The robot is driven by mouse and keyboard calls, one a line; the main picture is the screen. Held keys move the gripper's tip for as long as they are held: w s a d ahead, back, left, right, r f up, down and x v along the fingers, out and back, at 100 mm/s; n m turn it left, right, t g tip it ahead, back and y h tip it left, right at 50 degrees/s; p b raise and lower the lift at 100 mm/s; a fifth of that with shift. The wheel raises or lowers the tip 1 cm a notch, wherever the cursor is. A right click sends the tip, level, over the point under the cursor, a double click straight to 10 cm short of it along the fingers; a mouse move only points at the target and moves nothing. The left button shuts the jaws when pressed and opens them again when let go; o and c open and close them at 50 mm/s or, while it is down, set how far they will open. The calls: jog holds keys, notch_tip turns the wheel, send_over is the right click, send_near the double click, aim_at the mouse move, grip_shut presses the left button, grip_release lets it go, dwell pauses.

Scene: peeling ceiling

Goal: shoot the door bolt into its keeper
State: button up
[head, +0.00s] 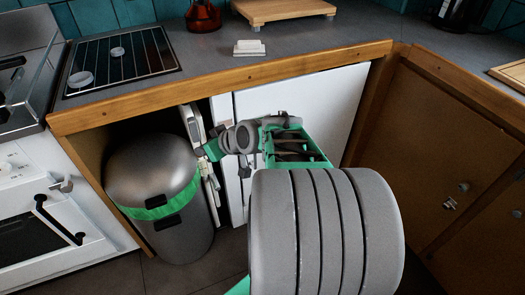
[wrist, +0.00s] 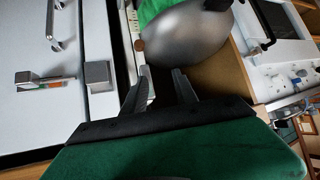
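The door bolt (wrist: 44,78) shows in the wrist view as a short metallic bar on a white door (wrist: 30,115), with a small orange and green mark beneath it. A square grey block that looks like the keeper (wrist: 98,74) sits right of it, across the door's seam. A narrow gap shows between bar and block. My gripper (wrist: 161,73) is open and empty, its fingers to the right of the block and apart from it. In the head view my gripper (head: 208,149) is in front of the white door (head: 312,105), and my arm hides the bolt area.
A silver bin with a green band (head: 152,185) stands left of my gripper, close to the fingers. The wooden-edged counter (head: 225,82) runs above. A white oven (head: 45,215) is at far left, and brown cabinets (head: 450,150) are at right. A metal handle (wrist: 55,28) is near the bolt.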

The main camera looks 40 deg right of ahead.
jog(key=d+f+m+t+h+b, duration=0.25)
jog(key=d+f+t+b, duration=0.4)
jog(key=d, duration=0.65)
jog(key=s+d+f+m+h+b, duration=0.15)
jog(key=s+d+h+b, duration=0.3)
jog(key=d, duration=0.45)
jog(key=x, duration=0.7)
jog(key=shift+r+t, duration=0.45)
jog(key=shift+r, duration=0.15)
jog(key=shift+w+a, duration=0.1)
grip_shut()
